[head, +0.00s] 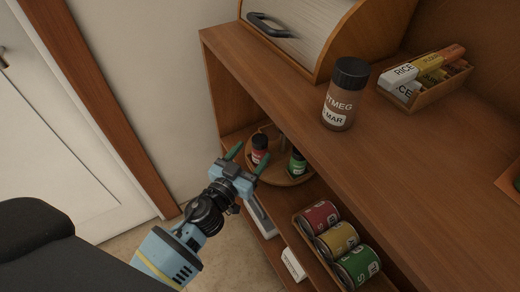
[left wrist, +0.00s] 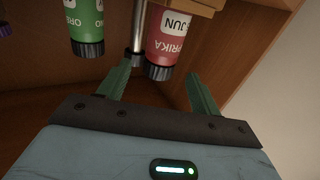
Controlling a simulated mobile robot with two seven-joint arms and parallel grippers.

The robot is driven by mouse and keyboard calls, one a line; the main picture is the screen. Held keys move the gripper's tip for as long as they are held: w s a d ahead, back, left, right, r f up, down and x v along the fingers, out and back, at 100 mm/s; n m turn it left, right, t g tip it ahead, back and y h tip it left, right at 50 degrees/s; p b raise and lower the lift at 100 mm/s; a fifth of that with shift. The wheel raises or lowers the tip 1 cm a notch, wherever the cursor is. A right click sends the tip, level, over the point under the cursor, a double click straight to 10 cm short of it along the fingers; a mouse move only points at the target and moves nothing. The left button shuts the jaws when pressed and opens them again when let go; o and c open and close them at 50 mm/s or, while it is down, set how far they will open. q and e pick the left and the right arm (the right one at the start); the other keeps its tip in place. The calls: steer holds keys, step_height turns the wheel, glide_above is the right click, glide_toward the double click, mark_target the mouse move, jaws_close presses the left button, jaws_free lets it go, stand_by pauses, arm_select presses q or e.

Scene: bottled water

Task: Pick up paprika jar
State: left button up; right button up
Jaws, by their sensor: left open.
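The paprika jar (head: 259,156) is small, with a red label and a black cap. It stands on a round wooden turntable (head: 286,181) on the shelf below the top board. In the left wrist view the paprika jar (left wrist: 168,38) appears upside down, its label partly readable. My left gripper (head: 250,156) is open, with its green fingers pointing at the jar. In the left wrist view the left gripper (left wrist: 158,72) has the jar ahead, roughly between its fingertips; I cannot tell whether they touch. My right gripper is not in view.
A green-labelled oregano jar (head: 297,163) stands on the turntable beside the paprika; it also shows in the left wrist view (left wrist: 86,22). The top board (head: 420,155) overhangs, holding a nutmeg jar (head: 340,100). Several cans (head: 338,240) sit on a lower shelf.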

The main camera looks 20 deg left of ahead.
mark_target(256, 149)
arm_select(q)
steer(key=shift+w+d+f, duration=0.1)
steer(key=shift+w+d, duration=0.1)
steer(key=shift+w, duration=0.95)
steer(key=shift+w+d+f, duration=0.1)
steer(key=shift+w+d, duration=0.05)
steer(key=shift+w, duration=1)
steer(key=shift+w+r, duration=0.1)
steer(key=shift+w, duration=0.15)
steer(key=c, duration=0.9)
steer(key=shift+c, duration=0.9)
